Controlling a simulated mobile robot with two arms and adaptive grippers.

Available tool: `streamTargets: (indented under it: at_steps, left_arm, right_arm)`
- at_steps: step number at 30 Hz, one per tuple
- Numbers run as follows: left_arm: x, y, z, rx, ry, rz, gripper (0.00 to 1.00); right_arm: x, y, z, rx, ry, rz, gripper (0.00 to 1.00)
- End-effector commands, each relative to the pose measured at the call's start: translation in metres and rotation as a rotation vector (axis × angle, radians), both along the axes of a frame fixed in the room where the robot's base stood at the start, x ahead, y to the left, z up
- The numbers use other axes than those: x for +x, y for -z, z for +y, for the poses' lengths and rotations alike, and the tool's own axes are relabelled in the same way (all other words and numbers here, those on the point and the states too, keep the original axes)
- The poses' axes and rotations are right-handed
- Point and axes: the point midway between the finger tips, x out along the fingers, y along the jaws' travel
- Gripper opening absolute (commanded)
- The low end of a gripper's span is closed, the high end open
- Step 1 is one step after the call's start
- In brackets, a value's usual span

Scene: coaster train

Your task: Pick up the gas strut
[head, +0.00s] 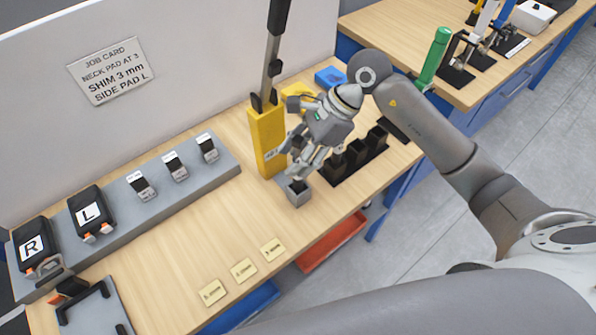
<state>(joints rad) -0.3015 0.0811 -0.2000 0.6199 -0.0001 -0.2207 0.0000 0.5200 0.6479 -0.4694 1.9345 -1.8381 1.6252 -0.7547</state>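A long strut (270,60), most likely the gas strut, stands upright and slightly tilted. It has a dark upper end cut off by the top of the view, a silver lower part and a black fitting. Its lower end is at the top of a yellow stand (265,140). My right gripper (297,174) points down just right of the stand, over a small grey block (297,193). It is apart from the strut's shaft. Whether its fingers touch or hold the block I cannot tell. My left gripper is out of view.
Black holders (355,157) stand right of the gripper. A grey rack (165,203) with pads marked R (33,248) and L (88,213) runs along the left. Labelled tiles (243,270) lie in front. A second bench (400,35) holds a green-handled tool (433,57).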

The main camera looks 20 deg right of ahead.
Motion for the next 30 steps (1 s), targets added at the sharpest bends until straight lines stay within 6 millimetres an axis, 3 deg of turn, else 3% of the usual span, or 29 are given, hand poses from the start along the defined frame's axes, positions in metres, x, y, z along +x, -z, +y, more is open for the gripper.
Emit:
streamTargets:
  at_steps: [1, 9, 23, 30]
  left_arm:
    - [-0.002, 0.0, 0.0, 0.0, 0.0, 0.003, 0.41]
    - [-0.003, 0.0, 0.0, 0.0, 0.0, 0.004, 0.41]
    - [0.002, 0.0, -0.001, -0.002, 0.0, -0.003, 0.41]
    - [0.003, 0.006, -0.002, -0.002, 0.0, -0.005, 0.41]
  right_arm:
    - [0.0, 0.0, 0.0, 0.0, 0.0, 0.0, 0.32]
    - [0.0, 0.0, 0.0, 0.0, 0.0, 0.0, 0.0]
    - [0.0, -0.002, 0.0, 0.001, 0.0, -0.002, 0.0]
    - [0.001, -0.013, 0.0, 0.0, 0.0, -0.005, 0.0]
